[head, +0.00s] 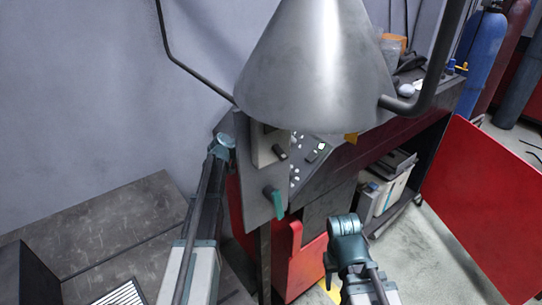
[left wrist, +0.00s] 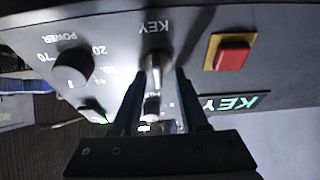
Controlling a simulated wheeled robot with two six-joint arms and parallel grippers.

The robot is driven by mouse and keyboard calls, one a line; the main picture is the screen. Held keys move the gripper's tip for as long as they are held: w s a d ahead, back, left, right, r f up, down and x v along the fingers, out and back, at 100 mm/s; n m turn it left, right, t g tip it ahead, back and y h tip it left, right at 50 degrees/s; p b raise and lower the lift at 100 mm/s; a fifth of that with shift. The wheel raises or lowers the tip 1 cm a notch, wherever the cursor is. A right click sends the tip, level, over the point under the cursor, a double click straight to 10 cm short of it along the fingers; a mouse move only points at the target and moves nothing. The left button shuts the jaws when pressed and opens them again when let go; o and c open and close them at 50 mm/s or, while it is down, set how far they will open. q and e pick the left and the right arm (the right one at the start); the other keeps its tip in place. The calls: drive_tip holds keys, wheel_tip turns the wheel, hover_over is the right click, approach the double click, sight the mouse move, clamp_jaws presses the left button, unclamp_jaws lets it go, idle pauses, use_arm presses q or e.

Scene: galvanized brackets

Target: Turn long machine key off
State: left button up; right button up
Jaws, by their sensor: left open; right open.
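The long machine key (left wrist: 155,72) is a slim silver piece standing out of the dark control panel under the printed word KEY. It shows upside down in the left wrist view. My left gripper (left wrist: 162,80) is open, with one blue finger on each side of the key. I cannot tell whether either finger touches it. In the head view the left gripper is not clearly seen near the panel. My right gripper (head: 347,228) is open and empty in front of the machine, low and right of the panel, away from the key.
A red button on a yellow base (left wrist: 232,54) sits right of the key. A black POWER knob (left wrist: 74,68) is left of it. A large metal cone (head: 312,70) hangs over the panel and hides part of it. A red door (head: 480,205) stands open at right.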

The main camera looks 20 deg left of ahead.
use_arm(q)
drive_tip(key=shift+w+d+r, duration=0.1)
drive_tip(key=shift+r, duration=0.1)
drive_tip(key=p+v, duration=0.7)
drive_tip(key=v, duration=0.6)
drive_tip(key=shift+s+a, duration=0.25)
drive_tip(key=shift+a, duration=0.05)
